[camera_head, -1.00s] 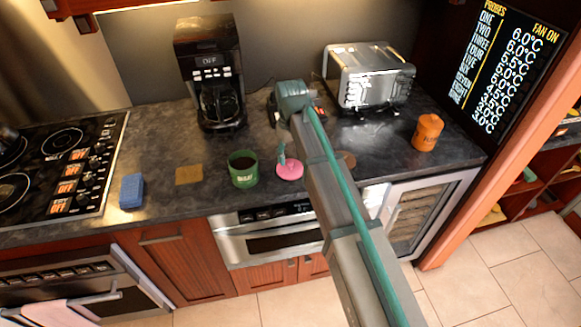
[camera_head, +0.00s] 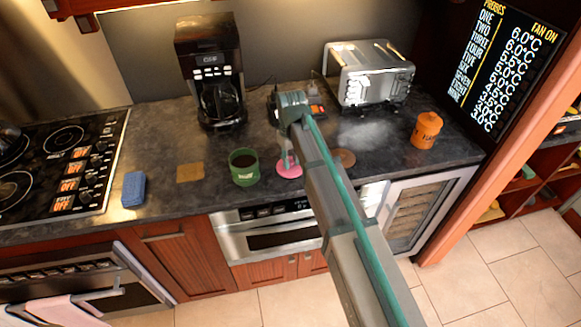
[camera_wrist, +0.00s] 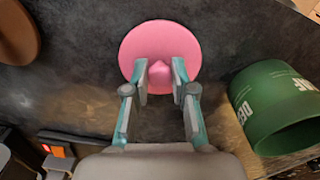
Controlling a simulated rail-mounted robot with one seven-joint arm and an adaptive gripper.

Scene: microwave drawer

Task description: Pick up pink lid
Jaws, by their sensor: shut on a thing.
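The pink lid (camera_head: 289,168) lies on the dark countertop, just right of the green mug (camera_head: 244,167). In the wrist view the round pink lid (camera_wrist: 159,48) shows its raised knob between my fingertips. My gripper (camera_wrist: 160,80) is shut on the knob of the lid. In the head view my gripper (camera_head: 287,158) comes down onto the lid from above, and my arm covers part of the counter on its right. The lid appears to rest on the counter.
The green mug stands close beside the lid in the wrist view (camera_wrist: 275,107). A brown round coaster (camera_head: 343,158) lies right of my arm. A blue sponge (camera_head: 133,189) lies left.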

